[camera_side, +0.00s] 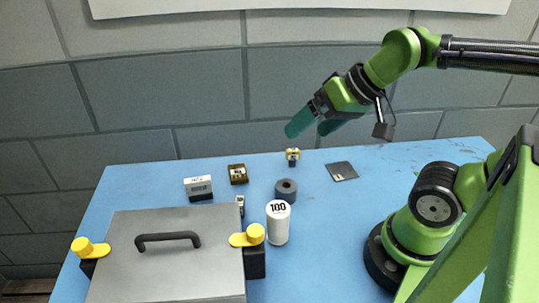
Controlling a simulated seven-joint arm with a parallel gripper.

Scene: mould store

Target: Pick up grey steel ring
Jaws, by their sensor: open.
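The grey steel ring (286,189) is a dark grey, thick ring with a hole in its top. It lies flat on the blue table (325,240), just behind a white cylinder marked 100. My gripper (310,127) has teal fingers and is high above the back of the table, clear of the ring. It is open and empty, with its fingers pointing down to the left.
The white cylinder (278,222) stands close in front of the ring. A lidded steel box (180,250) with yellow clamps fills the front left. Small blocks (198,187), (238,173), (292,155) and a dark flat plate (341,171) lie around. The table's right middle is clear.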

